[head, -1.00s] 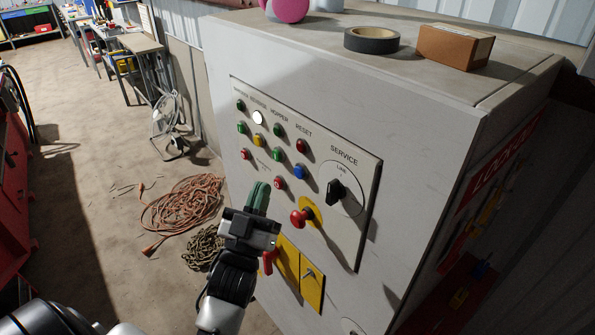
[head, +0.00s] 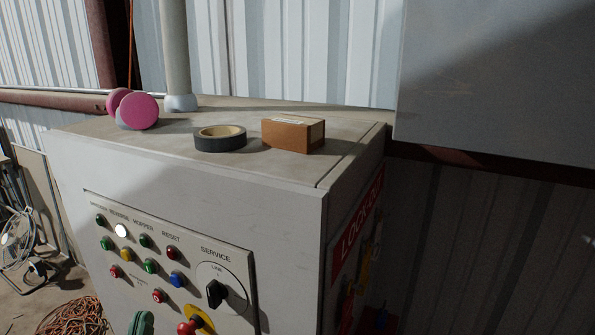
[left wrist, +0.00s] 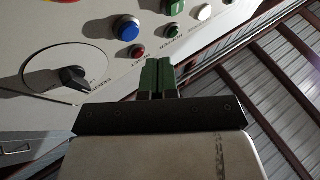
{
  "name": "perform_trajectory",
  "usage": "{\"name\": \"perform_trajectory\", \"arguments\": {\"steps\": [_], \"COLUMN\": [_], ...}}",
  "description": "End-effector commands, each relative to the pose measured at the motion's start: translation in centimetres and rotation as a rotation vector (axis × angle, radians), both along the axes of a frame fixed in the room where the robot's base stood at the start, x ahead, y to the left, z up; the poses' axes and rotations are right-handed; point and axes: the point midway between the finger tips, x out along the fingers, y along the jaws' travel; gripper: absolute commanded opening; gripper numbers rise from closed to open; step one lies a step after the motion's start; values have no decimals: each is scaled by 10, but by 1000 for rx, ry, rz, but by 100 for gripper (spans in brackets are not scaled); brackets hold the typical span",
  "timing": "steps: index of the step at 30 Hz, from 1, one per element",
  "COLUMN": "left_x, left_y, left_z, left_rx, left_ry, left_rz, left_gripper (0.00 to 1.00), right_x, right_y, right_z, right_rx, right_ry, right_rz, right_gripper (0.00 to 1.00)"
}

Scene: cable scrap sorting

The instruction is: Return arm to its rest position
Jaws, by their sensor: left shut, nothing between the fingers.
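My left gripper (head: 141,323) shows only by its green fingertips at the bottom edge of the head view, in front of the panel, left of the red emergency stop (head: 187,327). In the left wrist view its green fingers (left wrist: 158,78) are shut together with nothing between them. The control panel (head: 198,254) carries several coloured buttons, a lit white one (head: 121,231), and a black service switch (head: 216,292), which also shows in the left wrist view (left wrist: 75,78). My right gripper is not in view.
On the cabinet top (head: 340,160) lie a black tape roll (head: 221,143), a brown box (head: 293,134) and pink round-ended ear defenders (head: 139,111). A grey pipe (head: 176,50) rises behind. An orange cable coil (head: 70,318) lies on the floor at left.

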Motion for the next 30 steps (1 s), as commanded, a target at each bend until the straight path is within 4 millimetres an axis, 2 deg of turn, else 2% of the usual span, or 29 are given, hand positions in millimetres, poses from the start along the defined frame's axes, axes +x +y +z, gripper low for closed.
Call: {"name": "perform_trajectory", "arguments": {"steps": [4,8,12,15,21,28,30], "left_x": [-4,-22,-57,-86,-139,-194,-187], "left_y": [-11,-25,-42,-52,-66,-75,-76], "left_z": [-45,-90,-135,-158,-184,-197,-217], "left_rx": [-28,-40,-33,-19,15,61,59], "left_ry": [313,617,946,1147,1443,1717,1725], "left_rz": [-16,-39,-80,-108,-160,-217,-215], "left_gripper": [0,0,0,0,0,0,0], "right_x": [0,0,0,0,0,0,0], "right_y": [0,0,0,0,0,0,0], "right_z": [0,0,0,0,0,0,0], "right_rx": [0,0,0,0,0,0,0], "right_ry": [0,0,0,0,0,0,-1], "right_rz": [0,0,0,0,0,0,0], "right_gripper": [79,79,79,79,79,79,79]}}
